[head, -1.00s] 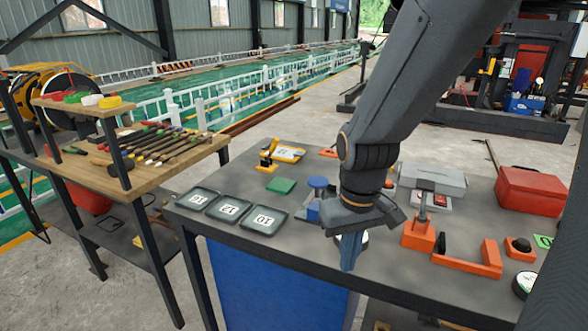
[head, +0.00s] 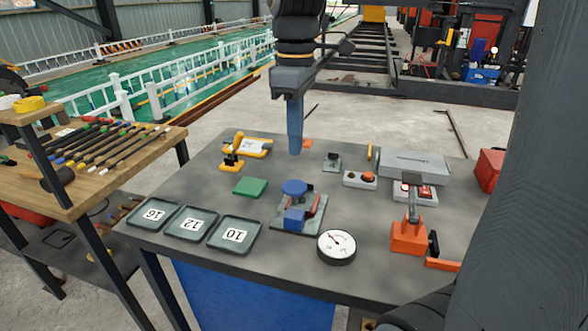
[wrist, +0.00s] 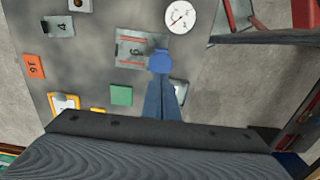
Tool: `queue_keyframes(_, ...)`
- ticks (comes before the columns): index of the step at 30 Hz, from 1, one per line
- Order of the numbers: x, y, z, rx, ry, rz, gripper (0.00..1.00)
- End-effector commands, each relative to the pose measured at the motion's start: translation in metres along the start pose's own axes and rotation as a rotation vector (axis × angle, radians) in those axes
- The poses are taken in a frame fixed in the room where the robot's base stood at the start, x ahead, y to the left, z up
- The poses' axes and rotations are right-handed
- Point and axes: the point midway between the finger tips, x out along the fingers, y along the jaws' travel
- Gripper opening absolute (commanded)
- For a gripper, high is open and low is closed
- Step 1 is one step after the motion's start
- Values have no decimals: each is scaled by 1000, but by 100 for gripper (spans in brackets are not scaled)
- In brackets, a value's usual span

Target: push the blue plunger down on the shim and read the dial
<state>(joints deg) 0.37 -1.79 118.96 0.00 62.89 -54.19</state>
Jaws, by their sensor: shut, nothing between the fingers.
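My gripper (head: 295,152), with blue fingers pointing down, is shut and empty. Its tips appear behind and above the plunger in the head view, apart from it. The round white dial (head: 337,245) lies to the right of the plunger's front; it also shows in the wrist view (wrist: 180,15), but its reading is too small to tell. I cannot make out a shim under the plunger.
Three trays marked 16 (head: 153,212), 12 (head: 190,223) and 10 (head: 234,233) lie along the front left edge. A green block (head: 250,186) is left of the plunger. An orange clamp (head: 409,235) stands to the right.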

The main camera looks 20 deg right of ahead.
Motion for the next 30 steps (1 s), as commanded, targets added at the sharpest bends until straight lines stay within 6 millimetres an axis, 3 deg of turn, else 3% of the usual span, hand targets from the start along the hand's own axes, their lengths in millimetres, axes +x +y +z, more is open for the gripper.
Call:
queue_keyframes(6, 43, -2, 0, -1, -2, -3, 0)
queue_keyframes(12, 69, -1, -1, -3, -1, -1, 0)
queue_keyframes(30, 86, -1, -2, -3, 0, 0, 0)
